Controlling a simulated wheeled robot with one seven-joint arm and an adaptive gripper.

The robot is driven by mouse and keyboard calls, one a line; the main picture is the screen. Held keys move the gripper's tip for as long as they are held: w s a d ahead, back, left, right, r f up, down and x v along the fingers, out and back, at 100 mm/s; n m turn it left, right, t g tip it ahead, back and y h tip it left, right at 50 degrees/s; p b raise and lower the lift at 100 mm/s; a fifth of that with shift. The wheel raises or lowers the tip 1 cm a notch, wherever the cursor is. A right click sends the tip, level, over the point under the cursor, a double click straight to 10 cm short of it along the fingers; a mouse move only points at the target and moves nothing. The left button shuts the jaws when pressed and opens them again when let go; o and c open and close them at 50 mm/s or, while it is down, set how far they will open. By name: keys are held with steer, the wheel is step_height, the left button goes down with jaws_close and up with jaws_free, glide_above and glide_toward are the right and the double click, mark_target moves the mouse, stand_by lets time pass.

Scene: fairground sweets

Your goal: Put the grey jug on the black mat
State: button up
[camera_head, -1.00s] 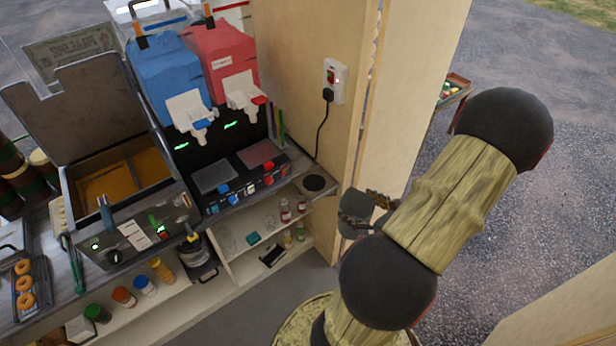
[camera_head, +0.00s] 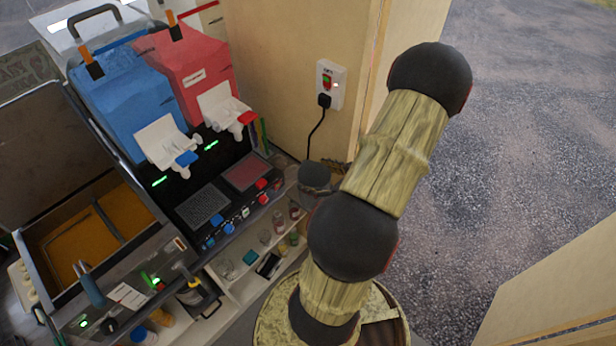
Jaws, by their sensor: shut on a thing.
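The grey jug (camera_head: 314,174) shows as a small dark grey rounded shape at the right end of the counter, just left of my arm. My gripper (camera_head: 336,170) is shut on it, though the fingers are mostly hidden behind my arm. The black mat is not visible now; the jug and arm cover the counter end where it lay. I cannot tell whether the jug touches the mat or is held above it.
A slush machine with a blue tank (camera_head: 125,95) and a red tank (camera_head: 185,70) stands left of the jug. A wall with a socket (camera_head: 330,84) and black cable rises behind. A shelf (camera_head: 240,285) below holds small bottles and jars. An open fryer (camera_head: 90,235) is at left.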

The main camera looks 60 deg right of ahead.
steer(key=w+d+f, duration=0.2)
steer(key=d, duration=0.1)
steer(key=w+d, duration=0.1)
steer(key=d, duration=0.1)
steer(key=shift+w+d+f, duration=0.15)
steer(key=shift+d+f, duration=0.05)
steer(key=shift+f, duration=0.2)
steer(key=w+d+f, duration=0.2)
steer(key=d+f, duration=0.2)
steer(key=f, duration=0.4)
steer(key=shift+f, duration=0.4)
steer(key=shift+d, duration=0.1)
steer(key=shift+f, duration=0.2)
steer(key=o, duration=1.6)
steer(key=shift+r, duration=0.15)
